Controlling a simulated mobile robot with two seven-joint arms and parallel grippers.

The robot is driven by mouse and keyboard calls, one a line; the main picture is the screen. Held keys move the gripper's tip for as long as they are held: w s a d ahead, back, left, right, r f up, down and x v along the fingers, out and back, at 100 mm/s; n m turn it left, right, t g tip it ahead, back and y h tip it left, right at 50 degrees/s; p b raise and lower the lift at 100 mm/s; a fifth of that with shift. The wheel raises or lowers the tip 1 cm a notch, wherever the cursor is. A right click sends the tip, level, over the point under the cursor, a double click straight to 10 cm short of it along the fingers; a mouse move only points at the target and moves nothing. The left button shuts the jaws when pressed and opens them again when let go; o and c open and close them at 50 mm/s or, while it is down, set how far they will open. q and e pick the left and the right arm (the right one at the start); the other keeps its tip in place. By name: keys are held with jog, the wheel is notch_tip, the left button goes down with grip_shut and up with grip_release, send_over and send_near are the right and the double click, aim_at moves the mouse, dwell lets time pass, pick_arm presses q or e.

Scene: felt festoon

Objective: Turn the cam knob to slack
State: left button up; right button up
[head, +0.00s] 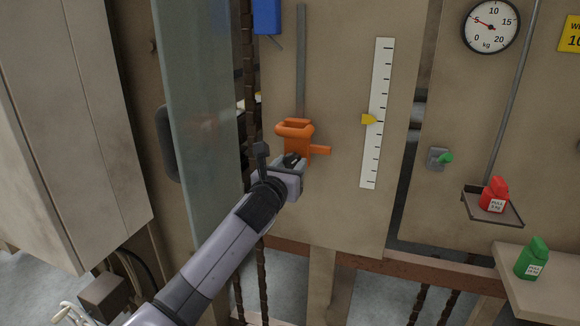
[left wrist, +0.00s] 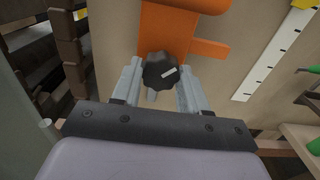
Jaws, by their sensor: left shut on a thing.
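The cam knob (left wrist: 158,70) is black and lobed, with a white mark pointing to the right and slightly up in the left wrist view. It sits on the front of an orange carriage (head: 296,139), below the carriage's upper loop. My left gripper (head: 291,163) is at the knob, and its two fingers (left wrist: 160,84) are shut on the knob from both sides. In the head view the gripper mostly hides the knob. The orange carriage also shows in the left wrist view (left wrist: 168,32), with a tab sticking out to the right. My right gripper is not in view.
A grey rail (head: 300,60) runs above the carriage. A glass panel (head: 200,110) stands left.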

pick_arm(q)
jog(key=shift+n, duration=0.3)
jog(key=n+p, duration=0.1)
jog(key=n, duration=0.1)
jog(key=shift+n, duration=2.1)
jog(key=o, duration=1.1)
jog(key=shift+c, duration=0.2)
jog(key=shift+s, duration=0.1)
jog(key=shift+p+v, duration=0.45)
jog(key=shift+v, duration=0.4)
jog(key=shift+p+v, duration=0.3)
jog(key=shift+v, duration=2.35)
